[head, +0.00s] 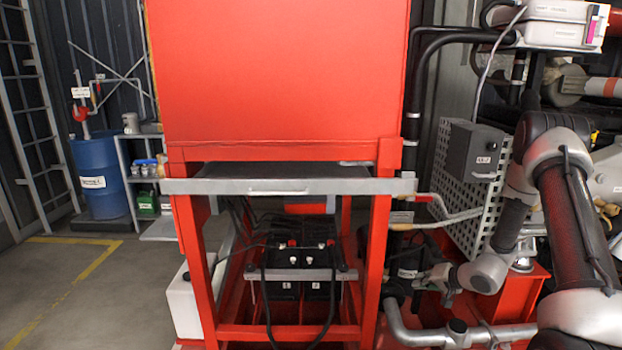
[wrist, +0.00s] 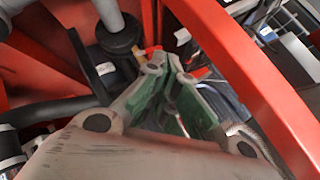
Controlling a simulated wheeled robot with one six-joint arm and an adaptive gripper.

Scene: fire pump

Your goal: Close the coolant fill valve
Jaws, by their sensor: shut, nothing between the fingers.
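My gripper (head: 428,283) is low at the right of the red frame, beside the dark vertical pipe, with its fingers toward the left. In the wrist view my gripper (wrist: 172,72) shows green-padded fingers brought together and empty. Just past the fingertips are a small brass-coloured part (wrist: 151,50) and a white tag (wrist: 182,37). I cannot tell whether these belong to the coolant fill valve. No handle is clearly readable as that valve in either view, so its position cannot be told. The fingers partly hide what lies behind them.
A red frame post (head: 372,262) stands left of my gripper; a red beam (wrist: 245,75) crosses close on the right in the wrist view. A grey pipe (head: 450,335) runs below. Batteries (head: 300,265) sit inside the frame. A grey box (head: 475,150) is above. Floor at left is clear.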

